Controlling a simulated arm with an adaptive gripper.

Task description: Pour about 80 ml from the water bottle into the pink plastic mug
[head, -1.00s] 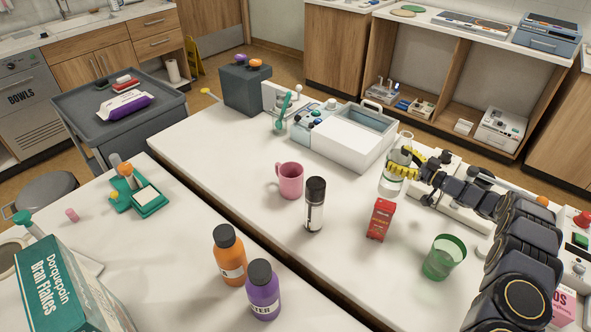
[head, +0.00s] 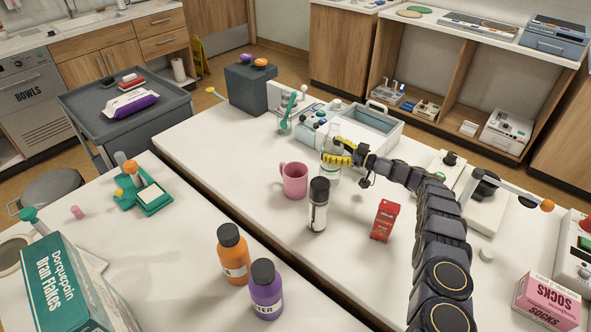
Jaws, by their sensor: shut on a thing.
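The pink plastic mug (head: 294,181) stands upright on the white table (head: 240,143), its handle to the left. My gripper (head: 338,154), with yellow finger pads, is shut around the upper part of a clear water bottle (head: 331,173). The bottle is about upright, just right of the mug and apart from it. Its lower part shows below the fingers; whether its base clears the table is hard to tell. The mug's inside and any water level cannot be made out.
A black-capped bottle (head: 318,205) stands close in front of the mug and the held bottle. A red carton (head: 384,220) is to the right. A white tray box (head: 366,133) lies behind. Orange (head: 233,254) and purple (head: 266,290) bottles stand on the nearer table.

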